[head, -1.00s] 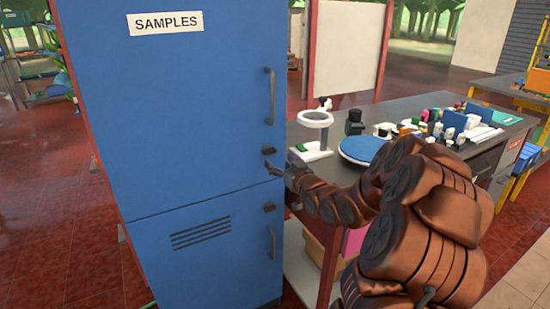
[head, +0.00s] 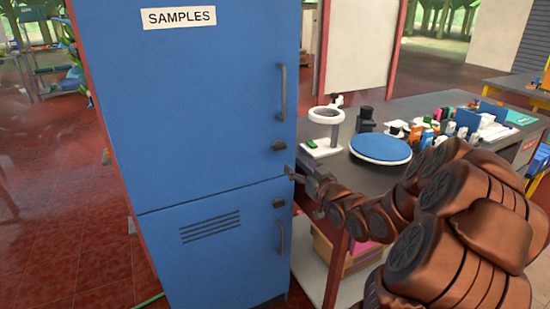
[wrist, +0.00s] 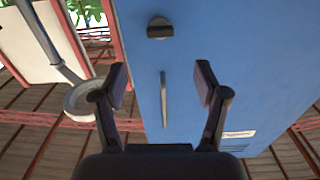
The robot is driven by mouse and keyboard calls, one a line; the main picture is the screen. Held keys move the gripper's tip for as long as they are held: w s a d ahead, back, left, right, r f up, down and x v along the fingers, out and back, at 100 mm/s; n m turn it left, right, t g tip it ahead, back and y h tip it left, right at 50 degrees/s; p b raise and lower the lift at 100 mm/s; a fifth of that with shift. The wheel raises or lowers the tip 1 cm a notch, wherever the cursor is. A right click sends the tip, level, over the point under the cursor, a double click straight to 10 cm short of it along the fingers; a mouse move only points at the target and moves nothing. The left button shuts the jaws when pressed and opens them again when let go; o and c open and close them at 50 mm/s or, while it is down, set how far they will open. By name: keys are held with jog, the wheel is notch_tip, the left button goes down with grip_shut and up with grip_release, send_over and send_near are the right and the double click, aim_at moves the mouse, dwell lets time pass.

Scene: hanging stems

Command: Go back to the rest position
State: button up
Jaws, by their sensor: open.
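My gripper (head: 292,174) is at the right edge of the blue cabinet's front in the head view, low beside the upper door. In the wrist view my gripper (wrist: 161,85) is open, with its two fingers apart and nothing between them. Behind the fingers, the wrist view shows the blue cabinet door (wrist: 185,40) with a dark knob (wrist: 159,28) and a long handle (wrist: 164,100). In the head view the cabinet (head: 200,100) has a SAMPLES label (head: 178,17), and both its doors look shut.
A dark workbench (head: 400,105) stands right of the cabinet. It carries a white ring stand (head: 325,125), a blue round plate (head: 381,148) and several small bottles and boxes. The red tiled floor (head: 60,200) left of the cabinet looks clear.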

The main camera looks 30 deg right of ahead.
jog(key=s+a+f+n+g+p, duration=0.1)
jog(key=s+a+f+g+p, duration=0.4)
jog(key=a+g, duration=0.45)
jog(key=s+a+r+g+p, duration=0.1)
jog(key=s+a+r+g, duration=0.1)
jog(key=s+a, duration=0.4)
jog(key=s+a+r+g+y+p, duration=0.1)
jog(key=s+a+g, duration=0.4)
jog(key=s, duration=0.9)
jog(key=s+a+r+g+p, duration=0.1)
jog(key=s+a+r+g, duration=0.2)
jog(key=s+a, duration=0.4)
jog(key=s, duration=0.4)
jog(key=shift+r+y, duration=0.2)
jog(key=shift+y, duration=0.1)
